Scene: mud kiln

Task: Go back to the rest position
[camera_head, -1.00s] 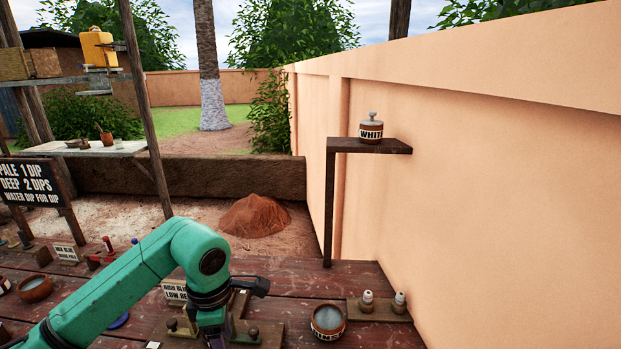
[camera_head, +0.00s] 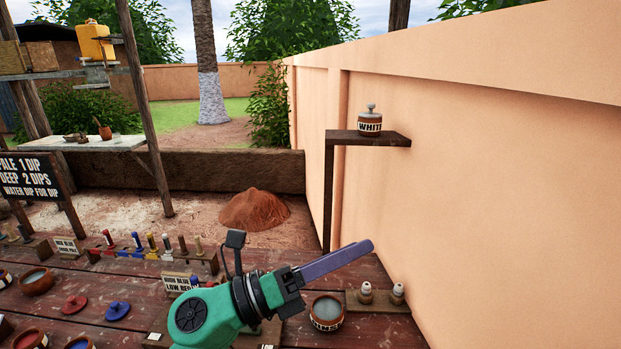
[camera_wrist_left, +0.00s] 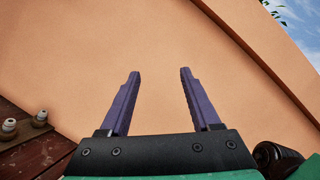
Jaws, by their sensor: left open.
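My left gripper (camera_head: 335,262) is raised over the right part of the wooden table (camera_head: 105,278), with its purple fingers pointing right toward the wall. In the left wrist view the two purple fingers of the left gripper (camera_wrist_left: 156,78) stand apart with nothing between them. My right gripper is not in view.
A rinse bowl (camera_head: 326,312) and two small bottles on a block (camera_head: 376,300) stand close below my gripper. A jar marked WHITE (camera_head: 370,122) sits on a wall shelf (camera_head: 368,138). Pots, lids and a rack of colored sticks (camera_head: 152,245) fill the left of the table.

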